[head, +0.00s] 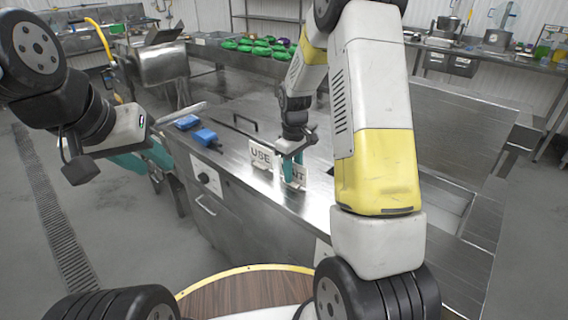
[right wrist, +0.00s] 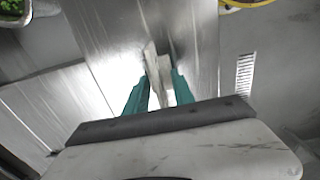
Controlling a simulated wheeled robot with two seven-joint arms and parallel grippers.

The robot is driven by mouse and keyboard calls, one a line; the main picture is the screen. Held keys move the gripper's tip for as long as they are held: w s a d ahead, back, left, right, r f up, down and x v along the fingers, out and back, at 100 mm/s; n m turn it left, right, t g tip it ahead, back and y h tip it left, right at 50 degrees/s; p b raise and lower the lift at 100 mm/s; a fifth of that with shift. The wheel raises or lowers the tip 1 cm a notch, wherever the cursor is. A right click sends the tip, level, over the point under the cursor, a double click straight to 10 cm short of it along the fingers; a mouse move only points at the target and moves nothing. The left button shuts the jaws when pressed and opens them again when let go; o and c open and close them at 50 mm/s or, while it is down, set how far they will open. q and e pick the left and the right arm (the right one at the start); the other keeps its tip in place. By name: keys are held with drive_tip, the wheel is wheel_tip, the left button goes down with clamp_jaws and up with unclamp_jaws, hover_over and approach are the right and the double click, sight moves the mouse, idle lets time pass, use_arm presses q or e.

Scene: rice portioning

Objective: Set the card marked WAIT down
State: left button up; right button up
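The card marked WAIT (head: 294,173) is white with dark letters and stands near the front edge of the steel counter; its first letter is hidden by a teal finger. My right gripper (head: 293,160) reaches down over it with one finger on each side and looks shut on it. In the right wrist view the card (right wrist: 165,76) fills the narrow space between the fingers. Whether its foot touches the counter I cannot tell. My left gripper (head: 146,158), with teal fingers, is off to the left beyond the counter's end; its opening is unclear.
A second white card marked USE (head: 261,155) stands close to the left of the WAIT card. Two blue items (head: 205,137) lie further left on the counter (head: 235,165). Several green packs (head: 262,50) lie on the back counter. My right arm hides part of the counter.

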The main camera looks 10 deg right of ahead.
drive_tip(key=shift+f, duration=0.35)
idle(0.3)
drive_tip(key=shift+c, duration=0.4)
clamp_jaws()
